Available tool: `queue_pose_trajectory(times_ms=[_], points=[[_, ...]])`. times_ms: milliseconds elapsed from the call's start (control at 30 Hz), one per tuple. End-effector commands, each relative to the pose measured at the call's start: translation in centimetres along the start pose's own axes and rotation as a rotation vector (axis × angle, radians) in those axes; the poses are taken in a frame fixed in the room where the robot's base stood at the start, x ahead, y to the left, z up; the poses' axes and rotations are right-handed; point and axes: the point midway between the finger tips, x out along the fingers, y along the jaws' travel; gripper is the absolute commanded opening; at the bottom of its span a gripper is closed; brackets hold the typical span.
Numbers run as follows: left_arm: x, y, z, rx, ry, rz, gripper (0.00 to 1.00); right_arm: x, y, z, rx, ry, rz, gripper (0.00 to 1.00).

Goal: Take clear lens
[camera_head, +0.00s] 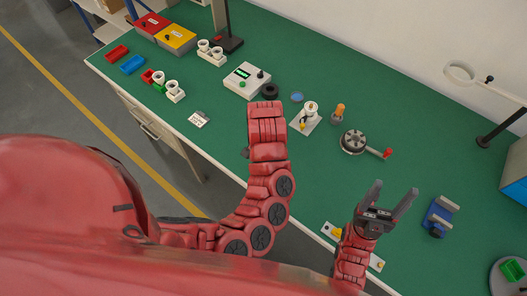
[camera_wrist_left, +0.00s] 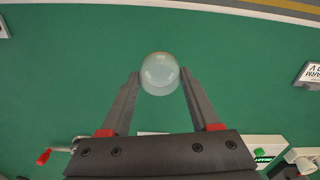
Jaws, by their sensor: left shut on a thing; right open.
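The clear lens (camera_wrist_left: 160,72), a round see-through dome, shows in the left wrist view between the fingertips of my left gripper (camera_wrist_left: 160,80). The left gripper is shut on it, with green mat behind it. In the head view my left forearm hides the left gripper's fingers and the lens. My right gripper (camera_head: 396,187) is open and empty over the green bench top at the lower right of the head view.
The green bench (camera_head: 330,170) holds a white meter box (camera_head: 247,80), a blue disc (camera_head: 297,97), a white socket stand (camera_head: 307,115), a round fixture with a red-handled crank (camera_head: 354,141) and a blue block (camera_head: 440,215). Red (camera_head: 151,24) and yellow (camera_head: 176,39) boxes stand far left. The bench middle is fairly clear.

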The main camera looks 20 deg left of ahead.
Motion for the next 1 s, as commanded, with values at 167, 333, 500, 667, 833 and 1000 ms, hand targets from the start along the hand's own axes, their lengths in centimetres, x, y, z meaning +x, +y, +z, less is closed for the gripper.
queue_pose_trajectory(times_ms=[167, 333, 500, 667, 833, 1000], points=[[-1.4, 0.0, 0.0, 0.0, 0.0, 0.0, 0.12, 1.6, 0.1, -0.3, 0.0, 0.0, 0.0, 0.66], [-2.4, 0.0, 0.0, 0.0, 0.0, 0.0, 0.12, 2.7, 0.1, -0.5, 0.0, 0.0, 0.0, 0.66], [-3.2, 0.0, 0.0, 0.0, 0.001, 0.001, 0.12, 3.5, 0.2, -0.6, 0.0, 0.0, 0.0, 0.66], [-3.1, 0.0, 0.0, 0.0, 0.001, 0.0, 0.12, 3.5, 0.2, -0.6, 0.0, 0.0, 0.0, 0.66], [-3.1, 0.0, -0.1, 0.0, 0.001, 0.0, 0.12, 3.4, 0.2, -0.6, 0.0, 0.0, 0.0, 0.66], [-3.1, 0.0, 0.0, 0.0, 0.001, 0.0, 0.12, 3.5, 0.2, -0.6, 0.0, 0.0, 0.0, 0.66]])
